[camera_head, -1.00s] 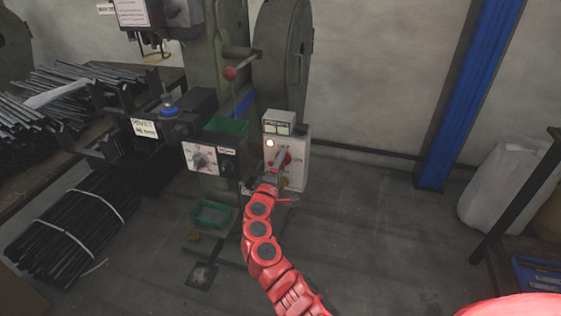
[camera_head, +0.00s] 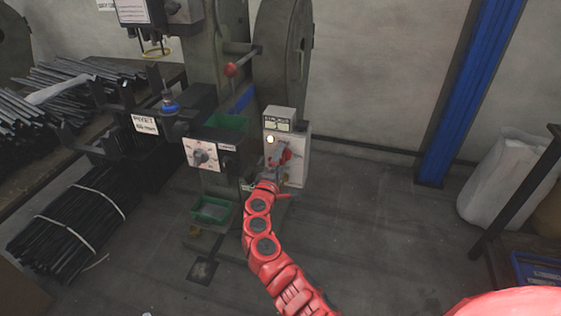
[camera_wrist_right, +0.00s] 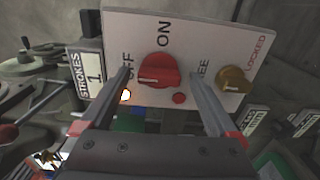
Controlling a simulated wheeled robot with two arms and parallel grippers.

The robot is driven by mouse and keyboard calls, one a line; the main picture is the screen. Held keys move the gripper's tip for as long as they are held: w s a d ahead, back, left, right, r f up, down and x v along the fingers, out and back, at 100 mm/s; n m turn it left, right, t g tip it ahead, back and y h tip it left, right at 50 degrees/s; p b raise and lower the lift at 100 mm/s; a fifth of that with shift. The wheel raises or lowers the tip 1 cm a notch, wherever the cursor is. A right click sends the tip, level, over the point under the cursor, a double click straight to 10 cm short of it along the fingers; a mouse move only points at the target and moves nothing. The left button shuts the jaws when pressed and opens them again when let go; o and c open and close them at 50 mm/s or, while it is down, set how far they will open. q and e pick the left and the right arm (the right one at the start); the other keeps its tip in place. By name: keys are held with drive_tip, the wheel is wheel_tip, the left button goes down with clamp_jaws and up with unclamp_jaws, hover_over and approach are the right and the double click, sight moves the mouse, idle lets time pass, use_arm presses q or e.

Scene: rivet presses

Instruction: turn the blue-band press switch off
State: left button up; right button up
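The press's switch box (camera_head: 298,165) is a pale panel on the right of the press, with a lit lamp (camera_head: 270,139). Its red knob (camera_head: 287,155) is partly hidden by my right gripper (camera_head: 277,157). In the right wrist view the red knob (camera_wrist_right: 159,71) shows between the spread fingers of my right gripper (camera_wrist_right: 162,78), near the labels ON and OFF. The fingers look apart from it. A white mark shows on the knob, but I cannot surely tell which label it points to. A blue band (camera_head: 170,108) is on the press's front left. My left gripper is not in view.
A brass knob (camera_wrist_right: 235,79) marked FREE and LOCKED sits beside the red knob. A strokes counter (camera_wrist_right: 92,80) is at the panel's edge. Black rod bundles (camera_head: 70,232) lie at left. A blue post (camera_head: 465,95) stands at right, with clear floor before it.

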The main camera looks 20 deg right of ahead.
drive_tip(key=p+v, duration=0.1)
drive_tip(key=v, duration=1.6)
drive_tip(key=shift+a, duration=0.2)
drive_tip(key=shift+s, duration=0.15)
